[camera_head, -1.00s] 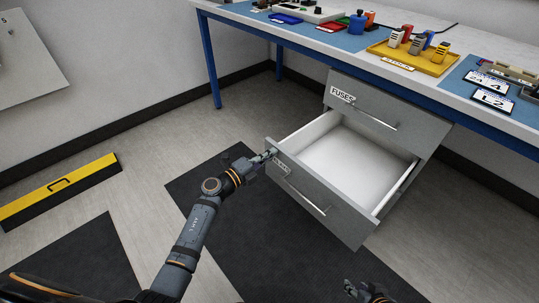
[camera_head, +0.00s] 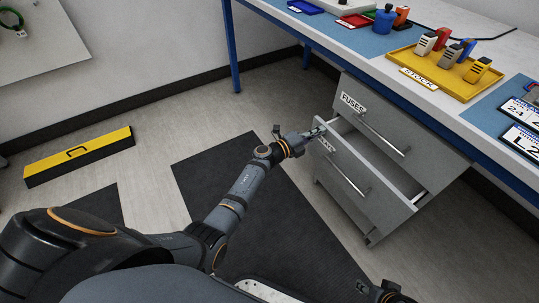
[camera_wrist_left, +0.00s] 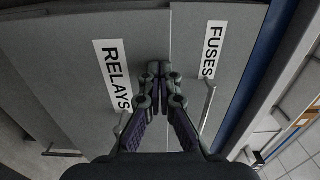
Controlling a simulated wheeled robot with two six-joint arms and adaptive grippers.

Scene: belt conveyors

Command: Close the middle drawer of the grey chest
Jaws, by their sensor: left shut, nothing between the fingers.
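The grey chest (camera_head: 440,140) stands under the workbench. Its middle drawer (camera_head: 345,170) is still partly pulled out, with a narrow strip of its white inside showing at the right end. A bar handle runs along its front. My left gripper (camera_head: 318,131) is shut and empty at the upper left corner of this drawer front, by its label. In the left wrist view the label reads RELAYS, and the closed fingertips (camera_wrist_left: 160,72) lie beside it, near the drawer's top edge; contact is hard to tell. My right gripper (camera_head: 380,291) shows only partly at the bottom edge.
The upper FUSES drawer (camera_head: 385,125) looks closed, as does the lowest drawer (camera_head: 338,205). The bench (camera_head: 450,110) above carries a yellow stock tray (camera_head: 428,84). A yellow and black box (camera_head: 80,155) lies on the floor at left. Floor before the chest is clear.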

